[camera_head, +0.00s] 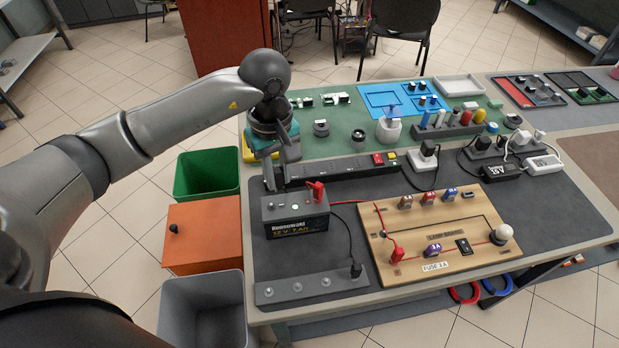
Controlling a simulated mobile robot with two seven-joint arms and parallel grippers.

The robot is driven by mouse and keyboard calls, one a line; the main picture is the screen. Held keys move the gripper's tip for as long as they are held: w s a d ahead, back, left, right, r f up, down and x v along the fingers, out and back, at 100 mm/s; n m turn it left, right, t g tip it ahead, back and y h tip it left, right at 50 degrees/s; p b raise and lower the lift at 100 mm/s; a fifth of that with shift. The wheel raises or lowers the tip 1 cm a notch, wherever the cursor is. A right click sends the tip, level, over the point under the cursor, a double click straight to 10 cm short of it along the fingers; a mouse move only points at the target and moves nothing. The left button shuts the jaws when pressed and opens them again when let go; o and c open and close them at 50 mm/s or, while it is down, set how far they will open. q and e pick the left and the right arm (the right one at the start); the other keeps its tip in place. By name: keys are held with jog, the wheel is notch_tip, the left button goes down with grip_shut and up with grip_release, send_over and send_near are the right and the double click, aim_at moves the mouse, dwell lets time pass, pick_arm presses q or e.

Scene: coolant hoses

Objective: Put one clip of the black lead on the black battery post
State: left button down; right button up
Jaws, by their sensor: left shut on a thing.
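The battery (296,222) is a dark box with a grey top, standing on the dark mat. A red clip (317,192) sits at the right of its top. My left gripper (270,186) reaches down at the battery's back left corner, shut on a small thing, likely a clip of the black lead. The fingers mostly hide it, and the black post is not clearly visible. The black lead (346,236) runs from beside the battery to its other black clip (356,270), on the grey strip (300,288). My right gripper is not in view.
The wooden lamp board (410,270) lies right of the battery, with a red clip (396,254), a bulb (502,234) and several fuses. A black power strip (345,166) lies behind the battery. Green (183,195) and grey (165,318) bins stand left of the table.

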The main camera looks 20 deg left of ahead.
pick_arm(q)
jog(key=a+f, duration=0.1)
jog(key=a, duration=0.2)
jog(key=b, duration=0.3)
send_over(271, 204)
jog(key=shift+f, duration=2.4)
jog(key=shift+f+b, duration=0.35)
jog(key=shift+f, duration=0.05)
jog(key=shift+f, duration=0.1)
jog(key=shift+f+b, duration=0.25)
jog(key=shift+b, duration=0.25)
jog(key=shift+f+b, duration=0.2)
jog(key=shift+b, duration=0.15)
jog(key=shift+f+b, duration=0.2)
jog(key=shift+b, duration=0.1)
